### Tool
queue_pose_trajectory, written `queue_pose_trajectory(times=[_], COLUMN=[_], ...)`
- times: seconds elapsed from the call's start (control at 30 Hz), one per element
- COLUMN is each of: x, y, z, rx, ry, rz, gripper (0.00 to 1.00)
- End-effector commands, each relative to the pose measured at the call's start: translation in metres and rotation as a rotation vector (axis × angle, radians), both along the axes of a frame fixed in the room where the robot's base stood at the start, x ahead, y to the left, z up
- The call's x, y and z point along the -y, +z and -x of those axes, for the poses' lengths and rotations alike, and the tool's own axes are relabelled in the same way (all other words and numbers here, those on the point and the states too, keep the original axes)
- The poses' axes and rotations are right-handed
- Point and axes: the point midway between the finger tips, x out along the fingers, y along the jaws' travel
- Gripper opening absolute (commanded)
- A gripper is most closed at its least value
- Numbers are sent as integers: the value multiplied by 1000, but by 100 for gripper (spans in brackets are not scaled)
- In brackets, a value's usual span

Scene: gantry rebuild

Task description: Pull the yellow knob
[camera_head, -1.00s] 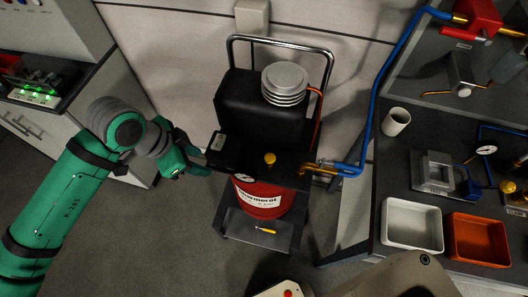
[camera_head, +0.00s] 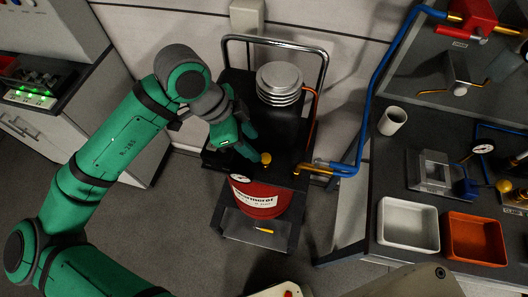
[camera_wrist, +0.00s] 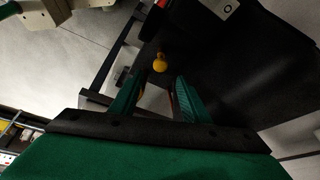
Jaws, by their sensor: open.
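The yellow knob (camera_head: 265,158) stands on the dark top of the cart, above the red drum (camera_head: 258,200). My gripper (camera_head: 252,154) is over the cart, just left of the knob in the head view, with its fingers pointing down towards it. In the wrist view the yellow knob (camera_wrist: 159,63) shows just beyond the tips of my gripper (camera_wrist: 160,84), roughly in line with the gap between them. The green fingers are spread apart with nothing between them. The knob appears clear of both fingers, though the exact distance is hard to tell.
A round gauge (camera_head: 240,178) sits left of the knob. A brass fitting (camera_head: 310,169) with a blue hose is close on the right. A workbench with trays stands at right.

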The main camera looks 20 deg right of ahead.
Motion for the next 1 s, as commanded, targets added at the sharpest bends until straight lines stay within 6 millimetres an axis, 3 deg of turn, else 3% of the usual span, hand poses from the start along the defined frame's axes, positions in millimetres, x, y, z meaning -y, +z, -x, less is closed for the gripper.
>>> queue_pose_trajectory(times=[0.2,0.4,0.83,0.87,1.0], x=[15,24,28,28,28], y=[-37,-60,-69,-69,-69], z=[3,5,5,5,6], rx=[-4,-2,0,0,0], ry=[2,2,2,2,2], rz=[2,1,0,0,0], gripper=[42,42,42,40,7])
